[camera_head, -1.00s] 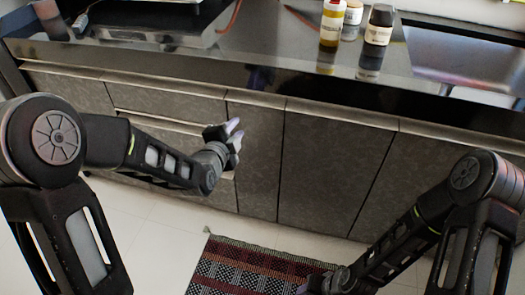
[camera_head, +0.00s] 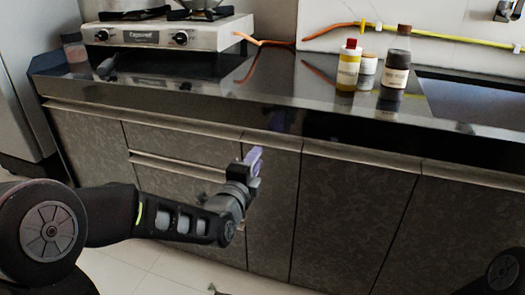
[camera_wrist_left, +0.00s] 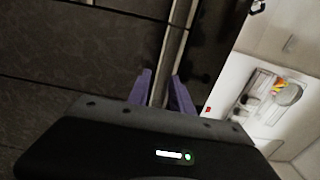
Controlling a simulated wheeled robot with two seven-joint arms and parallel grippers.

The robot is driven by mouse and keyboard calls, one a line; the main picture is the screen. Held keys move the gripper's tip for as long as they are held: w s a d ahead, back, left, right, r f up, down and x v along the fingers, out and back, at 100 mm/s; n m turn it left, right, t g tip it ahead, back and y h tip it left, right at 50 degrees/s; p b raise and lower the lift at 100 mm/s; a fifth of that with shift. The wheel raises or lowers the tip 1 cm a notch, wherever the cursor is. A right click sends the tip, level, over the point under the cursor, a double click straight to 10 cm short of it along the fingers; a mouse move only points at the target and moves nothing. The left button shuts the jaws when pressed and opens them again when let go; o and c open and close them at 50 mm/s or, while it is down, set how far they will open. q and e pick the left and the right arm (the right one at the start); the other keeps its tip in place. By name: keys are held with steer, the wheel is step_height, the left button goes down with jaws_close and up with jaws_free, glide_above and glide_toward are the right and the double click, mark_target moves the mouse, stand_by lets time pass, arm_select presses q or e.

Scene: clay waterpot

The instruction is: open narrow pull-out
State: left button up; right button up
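The narrow pull-out (camera_head: 272,215) is the slim grey front between the drawers and the wider doors, and it looks flush with them. A pale metal handle strip (camera_head: 272,142) runs along its top edge. My left gripper (camera_head: 252,162) is at the upper left of this front, by the strip. My right gripper is out of view; only a piece of my right arm shows at the bottom right corner.
Drawers (camera_head: 180,145) are left of the pull-out and wide doors (camera_head: 350,215) right of it. The dark counter (camera_head: 220,85) above holds a stove (camera_head: 165,32), a yellow bottle (camera_head: 347,68), a white jar (camera_head: 368,65) and a dark bottle (camera_head: 396,72).

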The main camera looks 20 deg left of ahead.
mark_target(265, 145)
arm_select(q)
steer(key=w, duration=0.4)
steer(key=w+b, duration=0.1)
steer(key=shift+w+d, duration=0.25)
steer(key=shift+w, duration=0.15)
steer(key=shift+c, duration=0.6)
jaws_close()
stand_by(0.4)
